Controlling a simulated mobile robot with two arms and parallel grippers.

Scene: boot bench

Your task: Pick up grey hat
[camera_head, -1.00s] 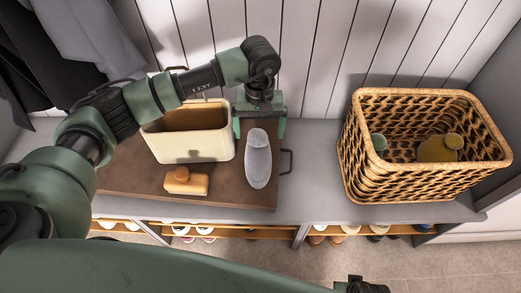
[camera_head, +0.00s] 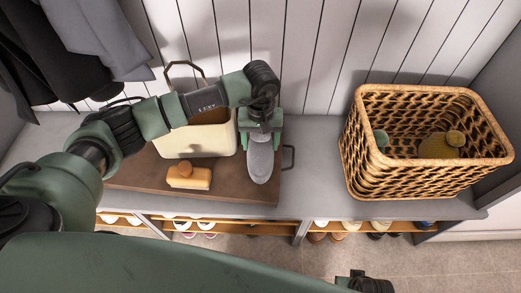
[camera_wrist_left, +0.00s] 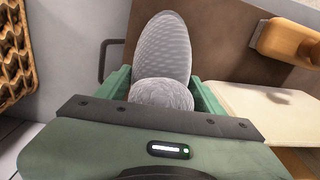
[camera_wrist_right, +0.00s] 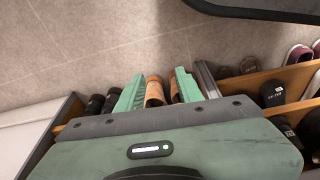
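The grey hat (camera_head: 260,160) lies on the brown tray (camera_head: 225,187), long and pale with a knit texture. In the left wrist view the hat (camera_wrist_left: 163,50) points away from me, its round pompom end nearest. My left gripper (camera_head: 261,125) is down over that near-wall end. Its green fingers stand apart, one on each side of the round part; the gap to it is small and contact is unclear. My right gripper (camera_wrist_right: 158,90) is empty and open, low in front of the bench, over the shoe shelf.
A cream bin (camera_head: 197,145) with a handle stands left of the hat. A brush (camera_head: 188,177) lies in front of it. A wicker basket (camera_head: 365,165) holding a yellow hat (camera_head: 438,147) stands at the right. Bare bench (camera_head: 315,165) lies between.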

